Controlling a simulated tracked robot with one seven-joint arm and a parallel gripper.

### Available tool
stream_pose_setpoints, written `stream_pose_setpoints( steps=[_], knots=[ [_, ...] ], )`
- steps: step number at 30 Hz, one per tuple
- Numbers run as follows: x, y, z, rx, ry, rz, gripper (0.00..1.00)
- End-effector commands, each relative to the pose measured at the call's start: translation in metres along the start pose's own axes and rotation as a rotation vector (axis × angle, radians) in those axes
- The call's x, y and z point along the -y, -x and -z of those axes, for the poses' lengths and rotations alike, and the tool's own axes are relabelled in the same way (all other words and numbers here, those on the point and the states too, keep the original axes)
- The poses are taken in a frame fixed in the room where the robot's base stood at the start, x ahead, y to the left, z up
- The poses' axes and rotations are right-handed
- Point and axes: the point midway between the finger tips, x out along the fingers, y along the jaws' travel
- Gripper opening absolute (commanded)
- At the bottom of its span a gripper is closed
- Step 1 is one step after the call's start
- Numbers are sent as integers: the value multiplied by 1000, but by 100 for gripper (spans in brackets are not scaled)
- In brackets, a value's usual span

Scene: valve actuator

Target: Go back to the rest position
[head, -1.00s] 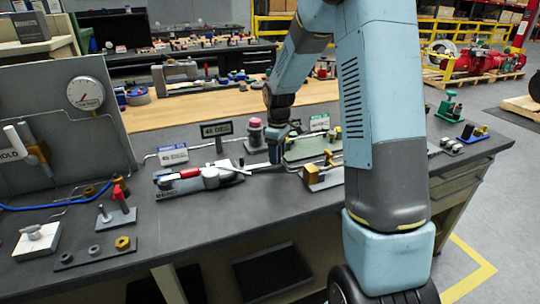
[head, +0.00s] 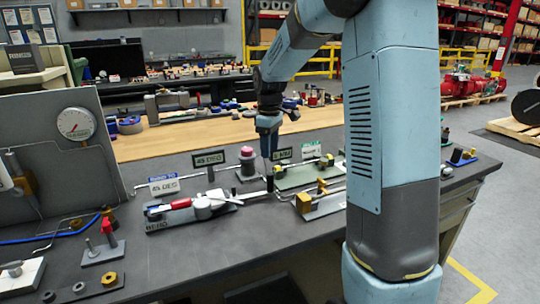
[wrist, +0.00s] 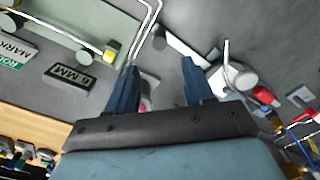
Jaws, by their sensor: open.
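The valve fixture with a red and white handle (head: 195,206) lies on the bench below and to the left of my gripper. It also shows in the wrist view (wrist: 236,78), right of the fingers. My arm folds down from the top of the head view and hides part of the bench's right side.
A yellow-blocked fixture (head: 318,203) and a green plate (head: 305,175) lie right of my gripper. Sign plates (head: 208,158) stand behind the handle fixture. A grey panel with a gauge (head: 76,123) stands at left.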

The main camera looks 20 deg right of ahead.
Motion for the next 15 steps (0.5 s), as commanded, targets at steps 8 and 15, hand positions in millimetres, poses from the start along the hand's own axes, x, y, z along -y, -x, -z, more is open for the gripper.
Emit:
stream_pose_setpoints(
  steps=[8, 15],
  knots=[
    [0, 2, 0, 0, -1, 0, 52],
    [8, 13, -7, -9, -27, -17, 52]
  ],
)
